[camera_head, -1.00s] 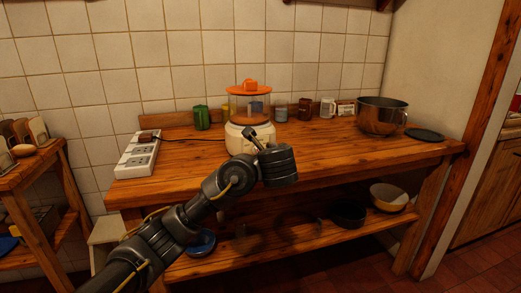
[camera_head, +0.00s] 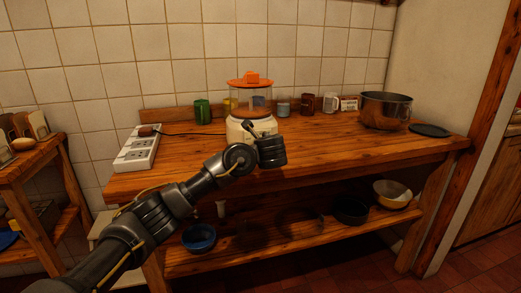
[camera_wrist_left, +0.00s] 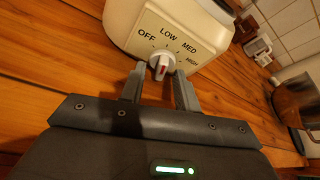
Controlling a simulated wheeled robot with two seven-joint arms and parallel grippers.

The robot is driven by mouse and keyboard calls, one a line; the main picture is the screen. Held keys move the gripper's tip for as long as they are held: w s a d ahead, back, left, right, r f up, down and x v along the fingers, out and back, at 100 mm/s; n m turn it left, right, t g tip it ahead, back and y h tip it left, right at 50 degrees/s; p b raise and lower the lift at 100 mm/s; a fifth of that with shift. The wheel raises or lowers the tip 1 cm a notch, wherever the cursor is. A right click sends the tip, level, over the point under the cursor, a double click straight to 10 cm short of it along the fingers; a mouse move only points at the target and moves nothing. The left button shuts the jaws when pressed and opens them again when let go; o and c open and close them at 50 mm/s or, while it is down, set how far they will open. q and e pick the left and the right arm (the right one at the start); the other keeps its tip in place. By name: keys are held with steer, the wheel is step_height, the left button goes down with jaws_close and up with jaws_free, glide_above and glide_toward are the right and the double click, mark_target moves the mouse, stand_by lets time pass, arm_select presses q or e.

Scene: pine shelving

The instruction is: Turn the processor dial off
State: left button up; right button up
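The food processor (camera_head: 236,129) has a cream base, a clear bowl and an orange lid, and stands upright on the wooden table. In the left wrist view its front panel (camera_wrist_left: 187,22) reads OFF, LOW, MED and HIGH. The white dial (camera_wrist_left: 154,61) with a red mark sits below these labels; I cannot tell for sure which label it points to. My left gripper (camera_wrist_left: 160,75) is open, with one finger on each side of the dial; contact is not clear. In the head view the left gripper (camera_head: 258,134) hides the dial.
A white power strip (camera_head: 137,150) lies at the table's left end. A green mug (camera_head: 202,111), several small cups and a steel pot (camera_head: 385,109) stand toward the back and right. The table front (camera_head: 330,142) is clear. Bowls sit on the lower shelf.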

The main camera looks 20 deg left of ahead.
arm_select(q)
steer(key=shift+w, duration=0.15)
arm_select(e)
steer(key=shift+r, duration=0.1)
arm_select(q)
steer(key=c, duration=0.5)
steer(key=shift+f, duration=0.15)
steer(key=shift+c, duration=0.4)
steer(key=shift+a+n+h+b, duration=0.1)
steer(key=shift+n+h+b, duration=0.25)
steer(key=shift+n, duration=0.15)
steer(key=shift+n+t, duration=0.5)
arm_select(e)
steer(key=shift+w+a+r+t, duration=0.2)
steer(key=shift+r+t, duration=0.1)
steer(key=shift+r, duration=0.2)
steer(key=shift+w+a+r+t, duration=0.1)
steer(key=shift+w+r+t, duration=0.15)
steer(key=shift+r, duration=0.2)
